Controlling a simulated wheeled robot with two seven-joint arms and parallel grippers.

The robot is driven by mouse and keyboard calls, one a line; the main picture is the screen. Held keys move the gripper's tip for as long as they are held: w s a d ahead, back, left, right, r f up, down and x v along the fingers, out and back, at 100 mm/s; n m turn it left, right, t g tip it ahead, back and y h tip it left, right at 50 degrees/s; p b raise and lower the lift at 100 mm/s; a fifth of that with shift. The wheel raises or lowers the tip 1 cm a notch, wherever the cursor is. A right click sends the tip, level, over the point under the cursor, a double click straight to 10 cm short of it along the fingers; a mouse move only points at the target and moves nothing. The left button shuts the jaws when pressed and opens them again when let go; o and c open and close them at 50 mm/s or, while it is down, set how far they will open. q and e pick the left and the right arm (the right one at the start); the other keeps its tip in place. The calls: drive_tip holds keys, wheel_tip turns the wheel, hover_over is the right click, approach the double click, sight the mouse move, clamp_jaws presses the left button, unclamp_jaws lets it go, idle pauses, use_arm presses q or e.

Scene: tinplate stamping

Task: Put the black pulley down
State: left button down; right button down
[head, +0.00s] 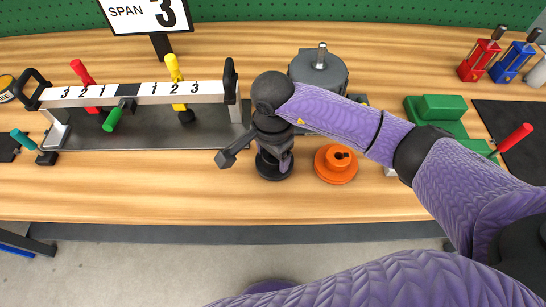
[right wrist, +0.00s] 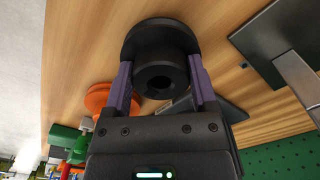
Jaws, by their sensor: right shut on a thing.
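The black pulley (head: 272,171) is a round, flanged part with a bored hub, low over the front of the wooden table in the head view. My right gripper (head: 275,158) points down at it from above. In the right wrist view the pulley (right wrist: 160,40) sits between the two purple fingers of the right gripper (right wrist: 162,80), which are shut on its hub. I cannot tell whether its flange touches the wood. My left gripper is not in view.
An orange pulley (head: 335,164) stands close to the right of the black one. A grey motor-like block (head: 318,70) is behind. A steel plate with a numbered beam (head: 140,95) is at left. A green block (head: 436,108) is at right. The table's front edge is near.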

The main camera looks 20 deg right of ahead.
drive_tip(key=shift+f, duration=0.5)
drive_tip(key=shift+r, duration=0.1)
unclamp_jaws()
drive_tip(key=shift+r, duration=0.15)
wheel_tip(320, 180, up, 12)
drive_tip(key=p, duration=0.2)
drive_tip(key=shift+p, duration=0.3)
